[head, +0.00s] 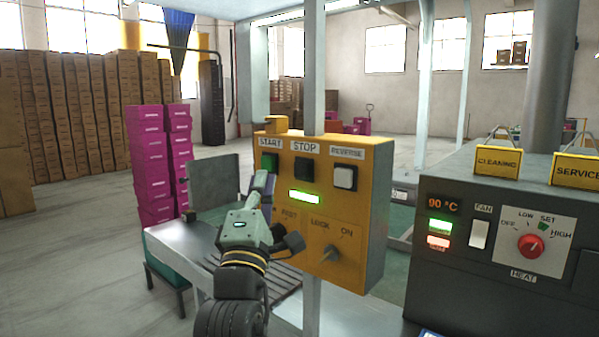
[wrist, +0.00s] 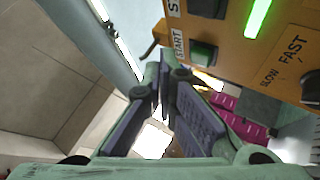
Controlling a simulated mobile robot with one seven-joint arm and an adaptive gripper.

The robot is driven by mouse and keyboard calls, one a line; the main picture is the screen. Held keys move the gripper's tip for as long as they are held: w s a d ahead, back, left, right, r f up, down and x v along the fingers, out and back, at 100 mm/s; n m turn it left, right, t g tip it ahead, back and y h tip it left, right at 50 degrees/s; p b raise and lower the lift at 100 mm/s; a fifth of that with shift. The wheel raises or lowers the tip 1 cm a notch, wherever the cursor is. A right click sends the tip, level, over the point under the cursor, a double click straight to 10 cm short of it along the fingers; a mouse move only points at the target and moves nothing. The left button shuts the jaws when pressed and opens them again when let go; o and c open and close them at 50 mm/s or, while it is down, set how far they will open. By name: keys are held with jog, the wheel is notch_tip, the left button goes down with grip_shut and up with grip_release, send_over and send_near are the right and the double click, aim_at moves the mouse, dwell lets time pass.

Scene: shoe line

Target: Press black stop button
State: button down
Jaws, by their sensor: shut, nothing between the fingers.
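The black stop button (head: 304,168) sits under the STOP label at the top middle of the yellow control box (head: 360,215). The green start button (head: 269,162) is to its left; it also shows in the wrist view (wrist: 204,56). The stop button itself is not clearly visible in the wrist view. My gripper (head: 262,182) is shut and empty in front of the box, with its tips just below the start button and lower left of the stop button. Whether the tips touch the box cannot be told.
A white reverse button (head: 345,177) is right of the stop button. A lit green indicator (head: 304,197) and a lock knob (head: 330,254) are below. A dark heater panel (head: 480,250) stands at the right. Pink boxes (head: 152,165) are stacked at the left.

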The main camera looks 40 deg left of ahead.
jog(key=shift+w+d, duration=0.2)
jog(key=shift+w, duration=2.5)
jog(key=shift+w+p, duration=0.1)
jog(key=shift+p, duration=0.25)
jog(key=shift+w, duration=0.3)
jog(key=shift+w+d, duration=0.1)
jog(key=shift+w, duration=0.5)
jog(key=shift+s, duration=1)
jog(key=shift+s+a, duration=0.15)
jog(key=shift+s, duration=1.1)
jog(key=shift+s+a, duration=0.1)
jog(key=shift+s, duration=1.15)
